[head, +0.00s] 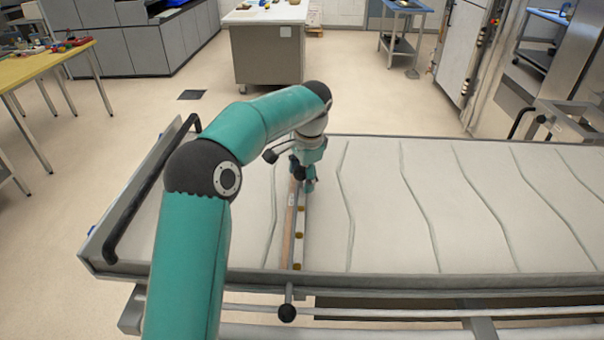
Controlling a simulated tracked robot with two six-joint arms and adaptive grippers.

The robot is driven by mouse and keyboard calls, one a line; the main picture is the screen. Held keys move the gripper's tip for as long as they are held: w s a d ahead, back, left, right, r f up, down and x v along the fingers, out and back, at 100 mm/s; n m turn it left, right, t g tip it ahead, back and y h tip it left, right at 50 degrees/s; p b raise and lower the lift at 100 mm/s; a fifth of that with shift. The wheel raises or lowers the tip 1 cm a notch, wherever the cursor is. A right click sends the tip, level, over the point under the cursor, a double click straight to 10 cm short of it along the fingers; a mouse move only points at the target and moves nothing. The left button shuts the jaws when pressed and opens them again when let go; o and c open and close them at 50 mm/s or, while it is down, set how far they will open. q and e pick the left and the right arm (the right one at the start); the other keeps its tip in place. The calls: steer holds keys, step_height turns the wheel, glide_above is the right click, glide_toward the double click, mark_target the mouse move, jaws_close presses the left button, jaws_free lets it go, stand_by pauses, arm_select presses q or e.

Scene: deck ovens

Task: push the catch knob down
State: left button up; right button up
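A black ball knob (287,312) on a short metal stem hangs at the front edge of the cloth-covered loader (390,215); it looks like the catch knob. My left gripper (306,184) is well behind it, low over the far part of a narrow wood-and-metal bar (293,235) that runs front to back across the loader. The gripper points down, and its fingers are small and partly hidden, so I cannot tell whether they are open or touch the bar. My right gripper is out of view.
A black handle rail (140,210) runs along the loader's left side. A grey rail (420,313) runs below its front edge. A yellow table (40,62) stands at the far left, a grey cabinet (268,55) at the back. The cloth to the right is clear.

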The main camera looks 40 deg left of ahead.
arm_select(q)
steer(key=shift+r, duration=0.25)
step_height(320, 180, up, 11)
steer(key=d, duration=0.2)
steer(key=shift+s+d+r, duration=0.15)
steer(key=shift+s+r, duration=0.05)
steer(key=shift+s, duration=0.2)
steer(key=shift+f, duration=0.1)
stand_by(0.4)
